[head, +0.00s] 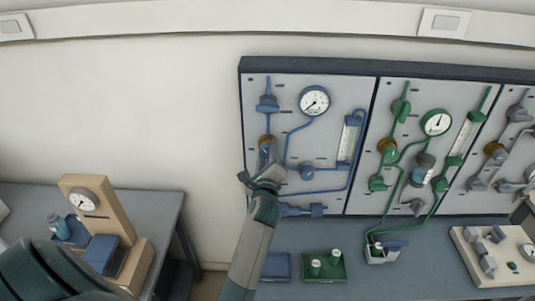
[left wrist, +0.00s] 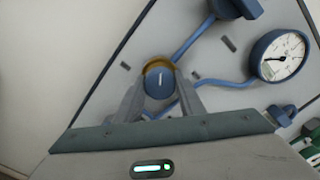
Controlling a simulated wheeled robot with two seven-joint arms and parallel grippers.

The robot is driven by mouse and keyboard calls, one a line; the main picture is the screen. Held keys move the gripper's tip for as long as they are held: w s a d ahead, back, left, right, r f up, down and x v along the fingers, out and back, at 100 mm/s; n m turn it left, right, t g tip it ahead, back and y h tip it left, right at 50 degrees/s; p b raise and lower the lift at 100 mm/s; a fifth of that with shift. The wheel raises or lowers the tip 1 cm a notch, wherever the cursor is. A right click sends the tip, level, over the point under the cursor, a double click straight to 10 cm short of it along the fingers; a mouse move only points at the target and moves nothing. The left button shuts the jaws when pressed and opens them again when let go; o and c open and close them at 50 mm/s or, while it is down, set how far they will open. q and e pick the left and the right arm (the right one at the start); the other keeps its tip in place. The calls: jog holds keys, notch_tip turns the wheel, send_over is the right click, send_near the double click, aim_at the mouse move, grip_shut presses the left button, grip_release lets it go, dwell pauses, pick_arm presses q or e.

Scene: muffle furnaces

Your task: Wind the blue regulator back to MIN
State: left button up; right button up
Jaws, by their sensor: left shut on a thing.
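The blue regulator knob (left wrist: 160,85) has a white line on its face and a brass-coloured collar behind it. It sits on the left panel (head: 340,83). My left gripper (left wrist: 160,98) is shut on the knob, with one finger on each side. In the head view my left gripper (head: 266,158) reaches the left panel from below and hides most of the knob. A round gauge (head: 314,100) on the same panel joins the blue piping; it also shows in the left wrist view (left wrist: 282,56). No MIN mark is readable. My right gripper is out of view.
A blue valve (head: 267,104) is above the knob, and another blue fitting (head: 307,173) is to its lower right. The green panel (head: 420,150) is further right. Blue (head: 276,267) and green (head: 324,266) trays lie on the bench below.

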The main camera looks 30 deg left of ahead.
pick_arm(q)
jog(key=n, duration=0.5)
jog(key=shift+n+b, duration=0.3)
jog(key=shift+b, duration=0.05)
jog(key=n, duration=0.5)
jog(key=shift+b, duration=0.4)
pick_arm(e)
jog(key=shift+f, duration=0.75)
pick_arm(q)
jog(key=o, duration=1)
jog(key=shift+o, duration=0.2)
jog(key=shift+s+f, duration=0.1)
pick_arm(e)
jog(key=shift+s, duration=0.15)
